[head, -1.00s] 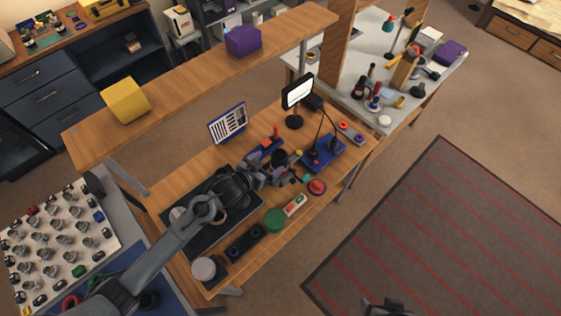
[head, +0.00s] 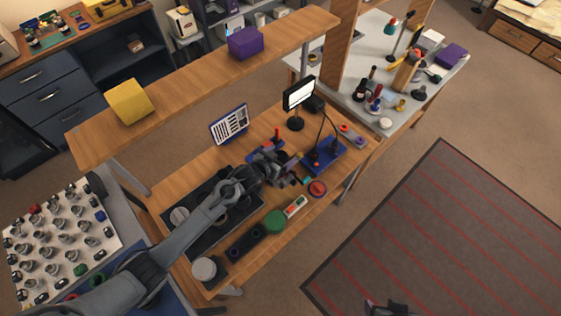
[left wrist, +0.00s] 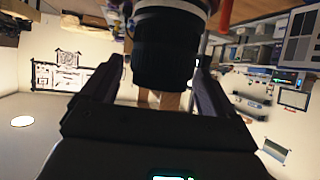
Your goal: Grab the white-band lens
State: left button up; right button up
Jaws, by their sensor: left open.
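My left gripper (head: 286,172) reaches over the wooden bench near the small parts by the blue stand. In the left wrist view its two fingers (left wrist: 165,78) are open, one on each side of a black ribbed lens barrel (left wrist: 165,48). A pale band shows on the lens at the top edge of that view. I cannot tell whether the fingers touch it. In the head view my arm and gripper largely hide the lens. Part of my right gripper (head: 388,307) seems to show at the bottom edge, too cut off to read.
A lit screen on a stand (head: 299,94) and a blue base with dark posts (head: 324,156) stand close behind and right. A printed card (head: 229,124) stands at the bench back. A green disc (head: 274,221) and white jar (head: 204,269) are in front. A shelf (head: 190,89) overhangs.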

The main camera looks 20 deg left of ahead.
pick_arm(q)
jog(key=c, duration=0.9)
jog(key=shift+w, duration=0.1)
jog(key=c, duration=0.4)
jog(key=shift+r, duration=0.15)
